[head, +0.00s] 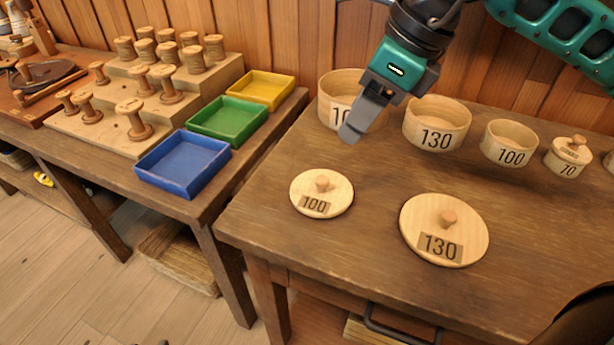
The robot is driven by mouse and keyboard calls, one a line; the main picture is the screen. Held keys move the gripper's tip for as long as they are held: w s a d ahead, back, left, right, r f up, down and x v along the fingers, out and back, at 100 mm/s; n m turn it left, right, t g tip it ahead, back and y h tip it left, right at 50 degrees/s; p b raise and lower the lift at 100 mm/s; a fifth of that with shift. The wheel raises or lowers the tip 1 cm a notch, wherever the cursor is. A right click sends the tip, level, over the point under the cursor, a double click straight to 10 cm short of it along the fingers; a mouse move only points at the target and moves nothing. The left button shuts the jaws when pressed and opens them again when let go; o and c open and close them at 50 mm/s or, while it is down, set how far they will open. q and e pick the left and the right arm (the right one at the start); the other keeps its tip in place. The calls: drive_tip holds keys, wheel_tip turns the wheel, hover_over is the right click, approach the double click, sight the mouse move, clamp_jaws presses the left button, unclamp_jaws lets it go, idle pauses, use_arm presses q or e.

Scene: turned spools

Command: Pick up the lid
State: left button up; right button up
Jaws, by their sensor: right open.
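Two round wooden lids with small knobs lie flat on the brown table. The smaller lid marked 100 (337,194) is at the left, and the larger lid marked 130 (467,217) is to its right and nearer. My right gripper (352,132) reaches in from the top right, open and empty, its dark fingers pointing down and left. It is above the table, beyond the lid marked 100, and apart from both lids. It hides part of a large round box (328,108) behind it. My left gripper is out of view.
Open round boxes marked 130 (437,112) and 100 (527,142) stand at the back, beside a lidded box marked 70 (566,170). Blue (150,177), green (202,131) and yellow (243,97) trays and several spools (135,130) are on the left table. A gap separates the tables.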

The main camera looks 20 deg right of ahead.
drive_tip(key=b, duration=0.1)
hover_over(323, 179)
drive_tip(key=s+d, duration=0.1)
drive_tip(key=d, duration=0.1)
wheel_tip(323, 179, down, 7)
drive_tip(key=shift+a+r, duration=0.1)
drive_tip(key=x, duration=0.4)
drive_tip(key=shift+s+a, duration=0.15)
drive_tip(key=shift+s, duration=0.25)
drive_tip(key=shift+w+a+f, duration=0.1)
drive_tip(key=shift+w+f, duration=0.1)
drive_tip(key=shift+f, duration=0.5)
drive_tip(key=shift+c, duration=0.5)
clamp_jaws()
